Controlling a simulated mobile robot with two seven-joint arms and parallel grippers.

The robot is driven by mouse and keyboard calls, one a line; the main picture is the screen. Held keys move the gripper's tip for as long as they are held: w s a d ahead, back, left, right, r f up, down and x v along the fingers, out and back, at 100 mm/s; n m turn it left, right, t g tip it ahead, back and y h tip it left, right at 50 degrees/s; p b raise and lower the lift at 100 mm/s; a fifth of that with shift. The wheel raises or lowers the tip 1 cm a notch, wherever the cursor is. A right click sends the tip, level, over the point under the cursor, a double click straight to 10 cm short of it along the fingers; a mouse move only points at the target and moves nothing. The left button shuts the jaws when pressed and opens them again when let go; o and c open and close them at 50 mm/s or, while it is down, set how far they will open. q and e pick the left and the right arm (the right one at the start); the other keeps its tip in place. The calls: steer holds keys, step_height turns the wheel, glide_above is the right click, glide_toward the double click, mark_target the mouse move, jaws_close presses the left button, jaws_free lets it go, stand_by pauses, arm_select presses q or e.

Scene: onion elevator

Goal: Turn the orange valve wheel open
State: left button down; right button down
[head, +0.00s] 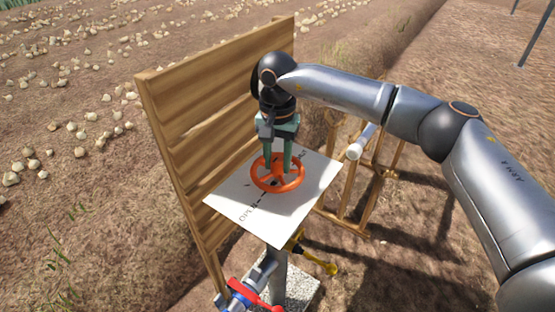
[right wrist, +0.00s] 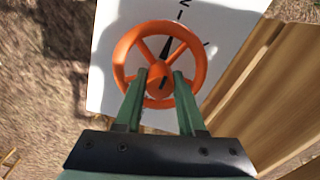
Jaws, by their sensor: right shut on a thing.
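The orange valve wheel (head: 277,189) lies over a white plate (head: 285,222) that bears the word OPEN and an arrow. The wheel also shows in the right wrist view (right wrist: 199,70), with spokes, a hub and a dark pointer near its middle. My right gripper (head: 277,167) reaches down from above, its green fingers inside the rim. In the right wrist view its fingertips (right wrist: 166,76) are at the hub and spokes, shut on the wheel. Exactly which part is pinched is partly hidden by the fingers. My left gripper is not in view.
A wooden board wall (head: 215,100) stands close behind and left of the plate. A post below carries a yellow lever (head: 320,264) and a red-handled blue fitting (head: 243,294). A wooden frame (head: 350,212) stands at right. Onions (head: 85,135) lie scattered on soil.

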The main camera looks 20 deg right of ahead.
mark_target(277, 158)
steer(key=shift+r, duration=0.1)
steer(key=c, duration=0.5)
jaws_free()
step_height(277, 158, up, 12)
steer(key=shift+r, duration=0.2)
